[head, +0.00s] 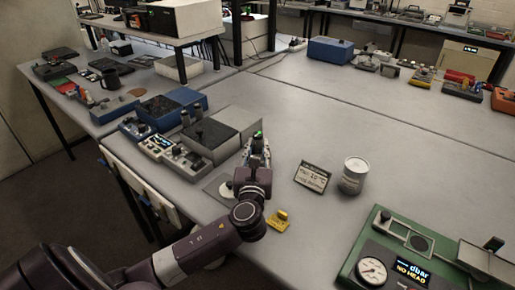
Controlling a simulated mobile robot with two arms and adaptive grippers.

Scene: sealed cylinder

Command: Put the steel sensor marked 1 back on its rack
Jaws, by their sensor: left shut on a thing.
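My left gripper (258,146) is shut on a small piece, which I take to be the steel sensor. Only a bit with a green top (258,134) shows between the fingers, and no mark on it is readable. The gripper is above the table just right of a grey box (229,126). Dark-knobbed parts stand at that box and beside it; I cannot tell for sure which piece is the rack. A green instrument (371,243) at the front right has a round gauge and a display reading "dbar NO HEAD". My right gripper is out of view.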

